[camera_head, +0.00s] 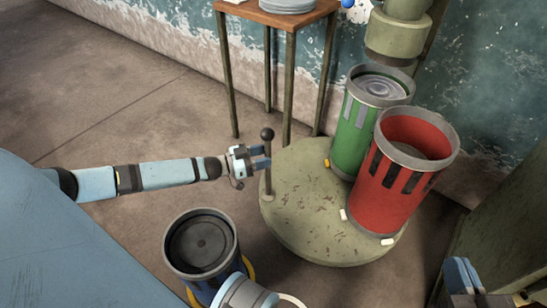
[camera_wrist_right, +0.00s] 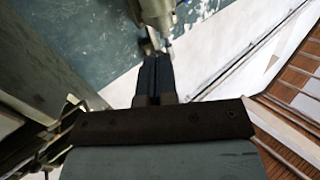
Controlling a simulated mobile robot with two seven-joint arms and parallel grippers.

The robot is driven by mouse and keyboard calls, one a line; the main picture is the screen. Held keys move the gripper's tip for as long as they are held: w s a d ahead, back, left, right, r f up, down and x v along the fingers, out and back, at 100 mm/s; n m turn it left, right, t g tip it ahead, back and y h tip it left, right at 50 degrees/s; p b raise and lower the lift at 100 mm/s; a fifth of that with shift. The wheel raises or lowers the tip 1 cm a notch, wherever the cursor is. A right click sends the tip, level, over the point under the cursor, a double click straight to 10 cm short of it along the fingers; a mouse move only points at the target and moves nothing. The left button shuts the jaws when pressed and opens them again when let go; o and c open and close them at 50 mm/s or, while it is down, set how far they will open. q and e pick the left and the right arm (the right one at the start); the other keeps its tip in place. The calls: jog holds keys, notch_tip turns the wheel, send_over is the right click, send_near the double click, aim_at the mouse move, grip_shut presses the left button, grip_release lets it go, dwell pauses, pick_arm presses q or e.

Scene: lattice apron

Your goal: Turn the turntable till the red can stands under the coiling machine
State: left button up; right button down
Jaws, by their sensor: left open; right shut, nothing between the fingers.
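The round turntable (camera_head: 300,215) lies low on the floor, with an upright handle post (camera_head: 268,180) topped by a black knob at its left rim. The red can (camera_head: 385,197) stands on its front right. The green can (camera_head: 350,140) stands behind it, below the pale green head of the coiling machine (camera_head: 397,38). My left gripper (camera_head: 265,157) is open, its fingertips at the post just below the knob; I cannot tell whether they touch it. My right gripper (camera_head: 460,272) is shut and empty at the lower right, away from the cans; its closed fingers show in the right wrist view (camera_wrist_right: 153,75).
A dark open can (camera_head: 201,243) stands on the floor left of the turntable. A wooden-topped table (camera_head: 262,15) with plates stands behind it. A green structure (camera_head: 510,215) bounds the right side. The floor at left is clear.

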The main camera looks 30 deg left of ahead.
pick_arm(q)
jog(key=shift+b+x, duration=0.5)
jog(key=shift+x, duration=1.45)
grip_shut()
